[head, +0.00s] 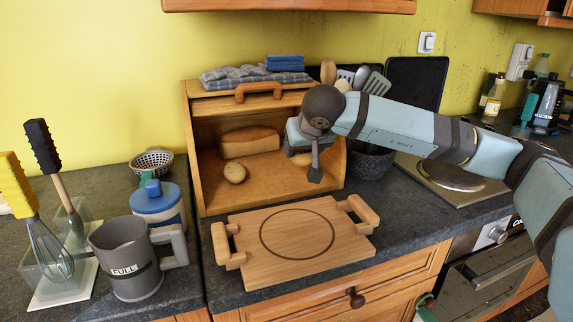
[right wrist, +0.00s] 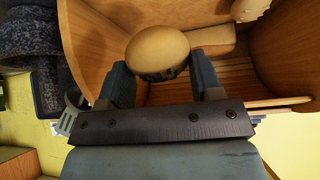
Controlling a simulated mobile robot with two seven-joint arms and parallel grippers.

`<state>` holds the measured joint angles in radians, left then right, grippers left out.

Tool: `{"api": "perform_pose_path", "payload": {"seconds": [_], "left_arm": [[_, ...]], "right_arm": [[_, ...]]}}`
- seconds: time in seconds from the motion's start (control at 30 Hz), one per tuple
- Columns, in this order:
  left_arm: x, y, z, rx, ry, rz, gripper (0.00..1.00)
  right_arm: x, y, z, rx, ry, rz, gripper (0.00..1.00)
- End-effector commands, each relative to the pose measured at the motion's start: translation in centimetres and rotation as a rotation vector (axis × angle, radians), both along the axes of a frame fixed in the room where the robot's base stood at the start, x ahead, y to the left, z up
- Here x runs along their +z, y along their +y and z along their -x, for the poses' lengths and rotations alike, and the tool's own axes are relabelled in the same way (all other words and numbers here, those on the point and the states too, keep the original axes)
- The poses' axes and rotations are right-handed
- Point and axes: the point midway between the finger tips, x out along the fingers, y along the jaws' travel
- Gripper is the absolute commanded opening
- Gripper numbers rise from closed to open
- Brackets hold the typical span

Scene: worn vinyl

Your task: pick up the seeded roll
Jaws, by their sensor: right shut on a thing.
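The bread box (head: 194,160) stands open on the counter. The gripper is shut on this roll. Whether the roll touches the box floor I cannot tell. My left gripper is out of view.
A second roll (head: 234,173) and a loaf (head: 250,142) lie in the box. A wooden board (head: 297,259) with handles lies in front. A grey jug (head: 126,260) and blue-lidded jar (head: 158,204) stand left; a dark stone mortar (head: 371,162) stands right, close to my arm.

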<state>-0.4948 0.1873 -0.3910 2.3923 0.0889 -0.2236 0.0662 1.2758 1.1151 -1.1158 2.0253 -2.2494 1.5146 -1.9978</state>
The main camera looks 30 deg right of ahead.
Motion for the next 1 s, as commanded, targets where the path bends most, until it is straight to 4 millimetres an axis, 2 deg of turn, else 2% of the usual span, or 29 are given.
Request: {"api": "perform_pose_path", "payload": {"seconds": [0.4,0.83,0.93,1.0], "left_arm": [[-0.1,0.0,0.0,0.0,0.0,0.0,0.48],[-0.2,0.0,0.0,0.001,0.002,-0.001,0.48],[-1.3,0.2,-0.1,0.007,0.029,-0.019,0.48],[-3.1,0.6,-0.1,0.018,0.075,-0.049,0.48]], "right_arm": [[0.4,0.9,2.7,0.001,-0.001,0.001,0.38],[0.5,1.0,3.2,0.0,-0.001,0.0,0.38],[1.3,1.1,3.7,0.002,-0.003,-0.005,0.38],[2.6,1.1,4.7,0.005,-0.003,-0.011,0.38]]}}
